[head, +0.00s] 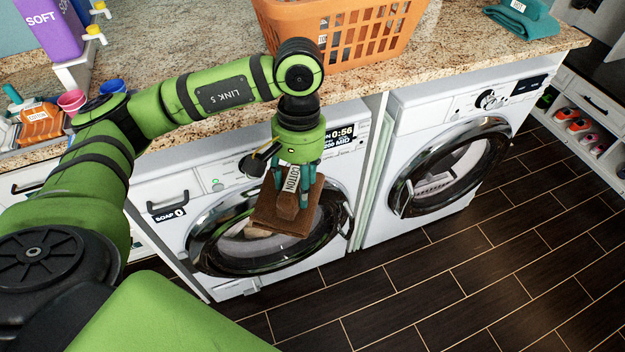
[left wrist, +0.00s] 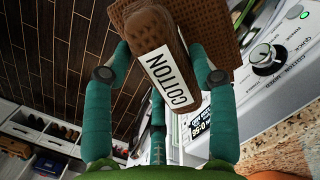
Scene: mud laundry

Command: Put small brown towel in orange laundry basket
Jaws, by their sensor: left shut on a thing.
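A small brown towel (head: 283,207) with a white label reading COTTON hangs in front of the left washing machine, below the counter edge. My left gripper (head: 293,178) points down and is shut on it. In the left wrist view the towel (left wrist: 202,30) sits between the teal fingers of the gripper (left wrist: 168,75). The orange laundry basket (head: 345,32) stands on the granite counter, above and behind the gripper; its inside is mostly out of view. My right gripper is not in view.
The granite counter (head: 455,45) runs above two white washing machines. A folded teal towel (head: 522,18) lies at its right end. Dark tiled floor (head: 450,270) is clear in front.

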